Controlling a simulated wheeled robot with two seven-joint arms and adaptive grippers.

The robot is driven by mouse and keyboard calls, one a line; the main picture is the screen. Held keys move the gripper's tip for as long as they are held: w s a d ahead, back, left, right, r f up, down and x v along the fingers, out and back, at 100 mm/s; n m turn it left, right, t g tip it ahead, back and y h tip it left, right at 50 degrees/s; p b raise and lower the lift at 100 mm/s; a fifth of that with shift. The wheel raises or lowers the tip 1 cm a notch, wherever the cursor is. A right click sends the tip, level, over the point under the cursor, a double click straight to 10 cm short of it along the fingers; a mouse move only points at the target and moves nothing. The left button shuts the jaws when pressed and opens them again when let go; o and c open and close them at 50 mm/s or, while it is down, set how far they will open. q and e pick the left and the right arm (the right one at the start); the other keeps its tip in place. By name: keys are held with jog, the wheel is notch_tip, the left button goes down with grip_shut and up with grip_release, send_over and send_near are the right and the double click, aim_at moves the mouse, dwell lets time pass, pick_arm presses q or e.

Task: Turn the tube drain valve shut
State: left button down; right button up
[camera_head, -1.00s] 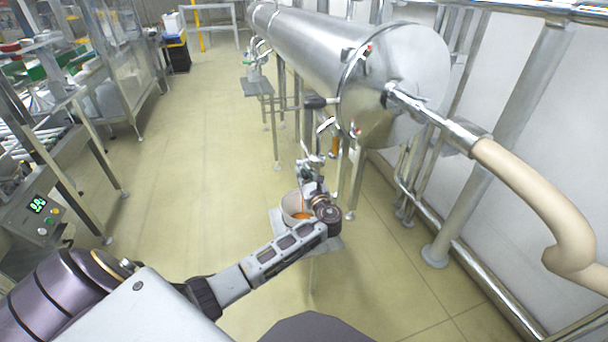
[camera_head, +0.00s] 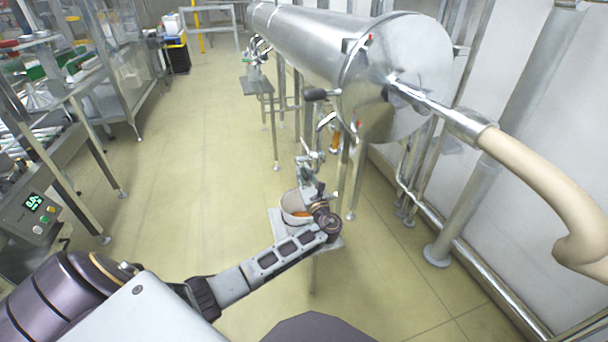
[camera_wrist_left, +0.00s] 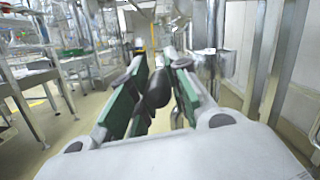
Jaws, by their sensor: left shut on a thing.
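The large steel tube (camera_head: 320,42) runs from the back to a round end face at upper right. Drain pipework (camera_head: 327,122) hangs under its near end, with a black-ended lever (camera_head: 318,94) above. My left gripper (camera_head: 310,160) is low beside this pipework. In the left wrist view, the green-padded fingers of the left gripper (camera_wrist_left: 160,95) are shut on a black valve handle (camera_wrist_left: 158,88). The head view does not show the held handle clearly, and the valve's angle cannot be told. My right gripper is not in view.
A bucket (camera_head: 290,203) with orange contents stands on a small stand just below my left gripper. A beige hose (camera_head: 545,190) curves from the tube's end at right. A bench with a display (camera_head: 33,205) is at left. The floor between is clear.

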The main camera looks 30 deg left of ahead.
pick_arm(q)
jog(key=c, duration=1.3)
grip_release()
jog(key=shift+s+d, duration=0.1)
jog(key=shift+v, duration=5.9)
